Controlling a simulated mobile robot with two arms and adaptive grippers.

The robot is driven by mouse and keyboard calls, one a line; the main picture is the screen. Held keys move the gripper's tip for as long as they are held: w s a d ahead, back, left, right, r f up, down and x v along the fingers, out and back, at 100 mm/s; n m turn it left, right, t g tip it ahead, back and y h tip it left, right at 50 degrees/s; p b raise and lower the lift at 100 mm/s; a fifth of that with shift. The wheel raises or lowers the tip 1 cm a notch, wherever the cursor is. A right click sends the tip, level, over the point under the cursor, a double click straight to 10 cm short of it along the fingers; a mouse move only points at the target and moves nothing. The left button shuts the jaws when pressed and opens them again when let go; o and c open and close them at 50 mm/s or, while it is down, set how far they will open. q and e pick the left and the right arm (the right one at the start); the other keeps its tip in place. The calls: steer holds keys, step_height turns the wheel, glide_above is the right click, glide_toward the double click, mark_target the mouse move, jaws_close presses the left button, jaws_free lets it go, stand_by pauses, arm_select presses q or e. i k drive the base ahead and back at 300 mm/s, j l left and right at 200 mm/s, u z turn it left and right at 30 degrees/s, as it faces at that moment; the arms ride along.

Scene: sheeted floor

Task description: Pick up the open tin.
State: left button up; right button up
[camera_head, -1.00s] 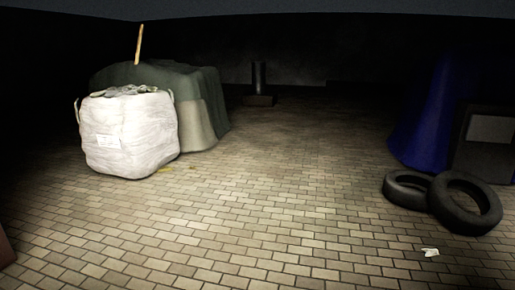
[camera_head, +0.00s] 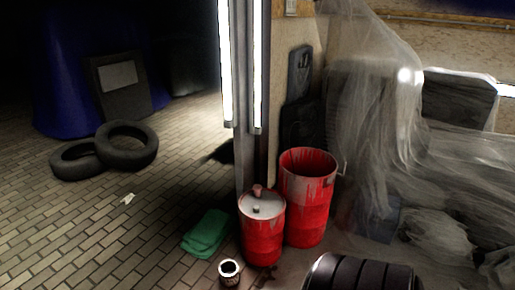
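A small open tin (camera_head: 230,272) stands upright on the brick floor at the bottom centre of the head view. Its top is open with a pale rim and a dark inside. It is just in front of a red drum and below a green cloth. Neither of my grippers is in view.
A closed red drum (camera_head: 263,236) and a taller open red drum (camera_head: 308,205) stand behind the tin. A green cloth (camera_head: 206,233) lies to its left, a black tyre (camera_head: 362,274) to its right. Plastic sheeting (camera_head: 375,130) fills the right.

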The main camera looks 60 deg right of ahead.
mark_target(229, 273)
steer(key=z, duration=1.6)
steer(key=l, duration=0.2)
steer(key=i, duration=0.05)
